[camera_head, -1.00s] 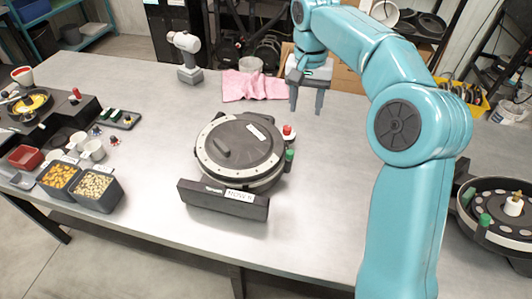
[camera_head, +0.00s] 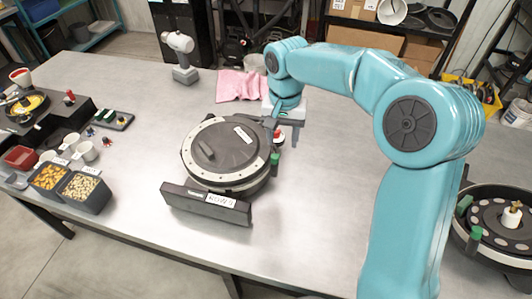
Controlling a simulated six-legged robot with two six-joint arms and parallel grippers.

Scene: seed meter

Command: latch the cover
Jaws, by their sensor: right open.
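The seed meter's round dark cover (camera_head: 219,152) lies on the meter body, ringed by a pale rim with dots. A black base bar (camera_head: 206,204) with a label runs along its front. A small red knob (camera_head: 280,137) on a pale base stands at the meter's right side, with a green piece (camera_head: 275,158) just in front of it. My right gripper (camera_head: 283,132) is open, fingers pointing down, at the red knob and partly covering it. I cannot tell whether the fingers touch it. My left gripper is not in view.
A pink cloth (camera_head: 240,86) and a grey-and-white drill (camera_head: 181,57) are behind the meter. Bins of orange (camera_head: 48,177) and pale seeds (camera_head: 82,186) stand at left. Another round meter unit (camera_head: 500,225) is at right. The table's front middle is clear.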

